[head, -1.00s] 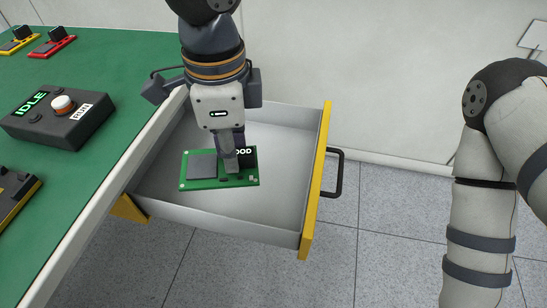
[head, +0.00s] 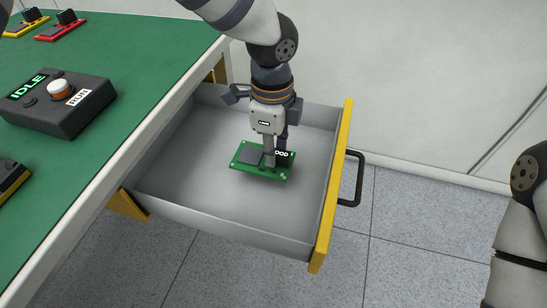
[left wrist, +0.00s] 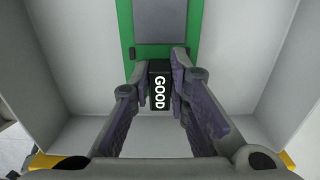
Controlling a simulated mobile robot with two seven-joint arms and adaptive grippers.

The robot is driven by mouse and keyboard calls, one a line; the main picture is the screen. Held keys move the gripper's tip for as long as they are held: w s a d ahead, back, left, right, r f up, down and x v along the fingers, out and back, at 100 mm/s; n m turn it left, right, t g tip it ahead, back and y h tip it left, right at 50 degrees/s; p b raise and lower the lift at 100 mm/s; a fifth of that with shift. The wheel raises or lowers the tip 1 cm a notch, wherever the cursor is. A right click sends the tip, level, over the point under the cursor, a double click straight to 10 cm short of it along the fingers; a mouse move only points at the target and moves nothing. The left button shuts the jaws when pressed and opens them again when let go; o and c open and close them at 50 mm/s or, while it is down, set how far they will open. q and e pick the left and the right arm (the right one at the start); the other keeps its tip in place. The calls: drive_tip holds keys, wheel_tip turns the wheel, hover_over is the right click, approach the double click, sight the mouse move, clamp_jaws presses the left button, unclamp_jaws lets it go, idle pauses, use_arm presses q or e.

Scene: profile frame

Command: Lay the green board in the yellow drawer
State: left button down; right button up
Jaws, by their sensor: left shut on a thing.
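The green board (head: 245,171) is a small circuit board with a grey chip and a black block marked GOOD. It is inside the walls of the open yellow drawer (head: 333,190), over the grey drawer floor, and lies nearly level. I cannot tell whether it touches the floor. My left gripper (head: 274,158) points down and is shut on the board's black block. In the left wrist view, the fingers (left wrist: 160,88) stand on both sides of the block on the green board (left wrist: 125,40). My right gripper is not in view; only part of my right arm shows at the right edge.
The green-topped table (head: 120,140) stands at the left with a black control box (head: 58,103) reading IDLE. Red (head: 62,32) and yellow (head: 22,29) boards lie at its back. The drawer's black handle (head: 357,178) sticks out right. The drawer floor around the board is free.

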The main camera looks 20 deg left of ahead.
use_arm(q)
drive_tip(key=f, duration=0.3)
drive_tip(key=shift+w+f, duration=0.2)
drive_tip(key=shift+f, duration=0.15)
drive_tip(key=c, duration=1.5)
unclamp_jaws()
drive_tip(key=shift+c, duration=0.2)
wheel_tip(320, 180, up, 12)
drive_tip(key=shift+r+p, duration=0.15)
drive_tip(key=shift+p, duration=0.3)
